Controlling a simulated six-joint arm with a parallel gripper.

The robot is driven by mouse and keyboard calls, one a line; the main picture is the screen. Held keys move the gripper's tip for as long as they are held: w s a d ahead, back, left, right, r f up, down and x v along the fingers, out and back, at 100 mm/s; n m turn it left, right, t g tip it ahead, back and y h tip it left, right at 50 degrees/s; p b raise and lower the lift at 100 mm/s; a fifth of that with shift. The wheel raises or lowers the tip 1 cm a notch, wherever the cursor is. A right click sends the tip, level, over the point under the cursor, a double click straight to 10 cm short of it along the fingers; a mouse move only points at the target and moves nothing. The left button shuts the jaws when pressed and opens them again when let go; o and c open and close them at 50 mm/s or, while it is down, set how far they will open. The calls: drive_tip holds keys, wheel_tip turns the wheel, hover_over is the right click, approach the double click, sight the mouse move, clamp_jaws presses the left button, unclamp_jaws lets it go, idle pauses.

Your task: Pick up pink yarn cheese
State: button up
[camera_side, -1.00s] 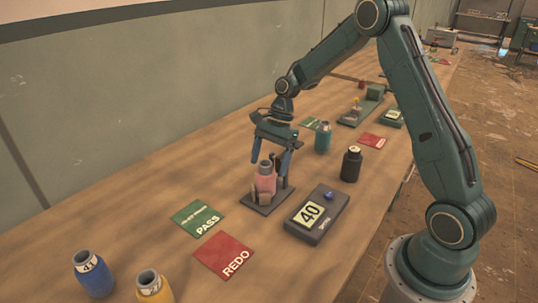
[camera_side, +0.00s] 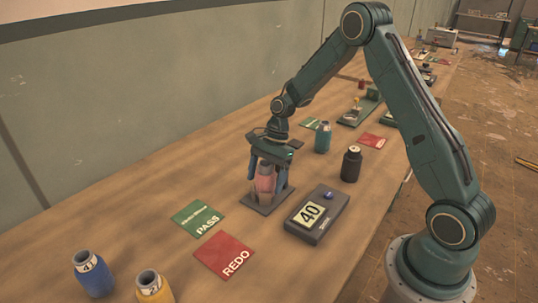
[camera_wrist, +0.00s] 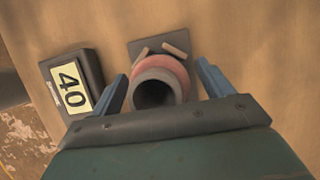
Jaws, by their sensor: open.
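The pink yarn cheese (camera_side: 265,184) stands upright on a small dark holder plate (camera_side: 260,207) with short tan posts around it. It has a grey open tube end on top, seen from above in the wrist view (camera_wrist: 163,68). My gripper (camera_side: 267,179) is lowered over it, with one blue finger on each side. In the wrist view, my gripper (camera_wrist: 162,72) is open, with the pink cheese between its fingers. A gap shows at each finger there. The lower part of the cheese is partly hidden by the posts and fingers.
A dark box with display 40 (camera_side: 318,214) sits right of the holder. A green PASS card (camera_side: 197,217) and red REDO card (camera_side: 224,255) lie in front. Blue (camera_side: 94,274) and yellow (camera_side: 154,288) cheeses stand near left; black (camera_side: 351,164) and teal (camera_side: 323,137) ones stand behind.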

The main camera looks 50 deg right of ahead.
drive_tip(key=c, duration=1.2)
drive_tip(key=shift+r, duration=0.15)
wheel_tip(320, 180, up, 20)
drive_tip(key=shift+f, duration=0.15)
idle(0.4)
